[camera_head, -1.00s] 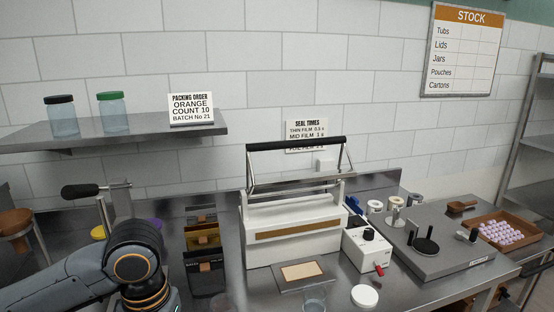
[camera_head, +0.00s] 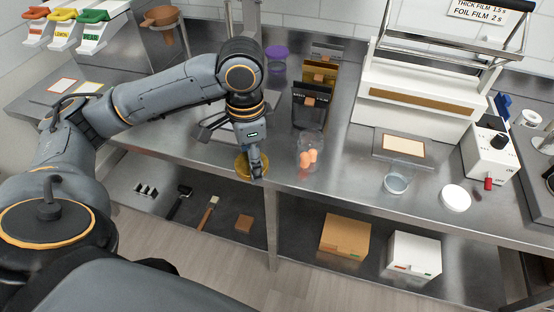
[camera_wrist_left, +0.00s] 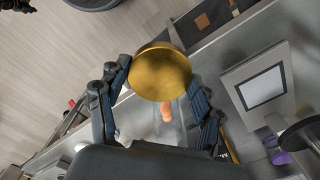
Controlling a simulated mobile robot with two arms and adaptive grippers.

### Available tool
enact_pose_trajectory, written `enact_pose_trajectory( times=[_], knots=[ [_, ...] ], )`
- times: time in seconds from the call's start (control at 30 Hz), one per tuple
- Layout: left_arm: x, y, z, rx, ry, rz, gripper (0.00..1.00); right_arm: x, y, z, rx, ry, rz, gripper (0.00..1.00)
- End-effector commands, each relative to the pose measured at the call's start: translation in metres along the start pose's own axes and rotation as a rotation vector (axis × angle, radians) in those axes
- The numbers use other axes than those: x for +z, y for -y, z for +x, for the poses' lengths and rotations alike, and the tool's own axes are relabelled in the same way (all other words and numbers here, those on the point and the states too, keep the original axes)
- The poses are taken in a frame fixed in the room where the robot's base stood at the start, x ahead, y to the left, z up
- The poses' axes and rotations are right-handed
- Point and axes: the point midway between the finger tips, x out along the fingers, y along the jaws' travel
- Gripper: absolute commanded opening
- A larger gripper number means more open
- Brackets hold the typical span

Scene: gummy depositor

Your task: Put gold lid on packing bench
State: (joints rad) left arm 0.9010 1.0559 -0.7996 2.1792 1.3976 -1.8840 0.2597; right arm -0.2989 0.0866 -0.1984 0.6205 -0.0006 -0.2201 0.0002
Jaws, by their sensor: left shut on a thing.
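The gold lid (camera_head: 242,168) is a round, shiny disc held at the front edge of the steel bench (camera_head: 345,185). My left gripper (camera_head: 255,168) points down there and is shut on it. In the left wrist view the gold lid (camera_wrist_left: 160,72) sits between the two fingers (camera_wrist_left: 158,98), its round face toward the camera. I cannot tell whether the lid touches the bench. The gripper partly hides the lid in the head view. My right gripper is not in view.
A clear jar with orange gummies (camera_head: 308,158) stands right of the lid. Pouches (camera_head: 313,98), a purple lid (camera_head: 276,52), a clear cup (camera_head: 396,183), a white lid (camera_head: 456,198) and a sealer (camera_head: 415,95) occupy the bench. Cartons (camera_head: 345,236) sit on the lower shelf.

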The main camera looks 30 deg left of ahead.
Motion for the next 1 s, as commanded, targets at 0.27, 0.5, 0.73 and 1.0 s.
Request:
enact_pose_trajectory(
  times=[0.27, 0.5, 0.73, 1.0],
  knots=[
    [-0.022, 0.045, 0.021, 0.000, 0.002, 0.013, 0.06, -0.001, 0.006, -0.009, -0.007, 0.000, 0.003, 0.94],
    [-0.047, 0.091, 0.055, 0.001, 0.003, 0.015, 0.06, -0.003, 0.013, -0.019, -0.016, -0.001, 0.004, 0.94],
    [-0.060, 0.115, 0.088, -0.001, 0.001, 0.016, 0.06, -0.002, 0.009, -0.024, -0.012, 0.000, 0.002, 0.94],
    [-0.064, 0.123, 0.108, 0.000, 0.003, 0.018, 0.06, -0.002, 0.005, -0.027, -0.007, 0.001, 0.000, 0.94]
  ],
)
